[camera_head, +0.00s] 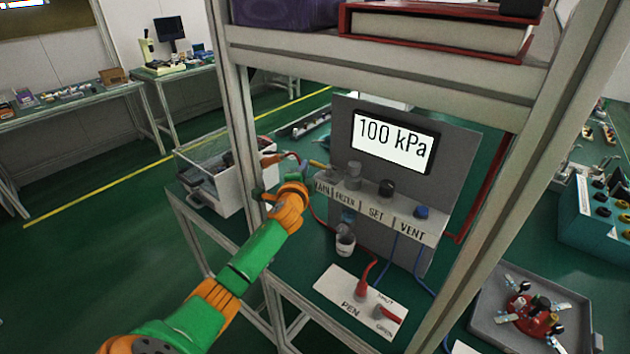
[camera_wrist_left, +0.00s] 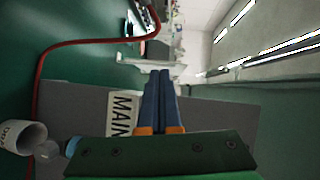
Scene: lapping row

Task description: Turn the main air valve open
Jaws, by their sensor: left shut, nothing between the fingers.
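A grey panel (camera_head: 455,160) carries a display (camera_head: 394,141) reading "100 kPa". Below it a strip is labelled MAIN, FILTER, SET and VENT. The MAIN label (camera_head: 322,188) is at its left end and also shows in the left wrist view (camera_wrist_left: 122,115). A small brass-coloured piece (camera_head: 320,165), apparently the main valve's lever, sticks out just above that label. My left gripper is just left of it, partly hidden by my orange wrist; its blue fingers (camera_wrist_left: 165,98) are shut and empty beside the label. I cannot tell whether they touch the valve. My right gripper is not in view.
A black knob (camera_head: 386,188) and blue knob (camera_head: 421,212) sit right of MAIN. A white PEN plate (camera_head: 335,290) with red fittings lies below. A red hose (camera_wrist_left: 42,80) runs nearby.

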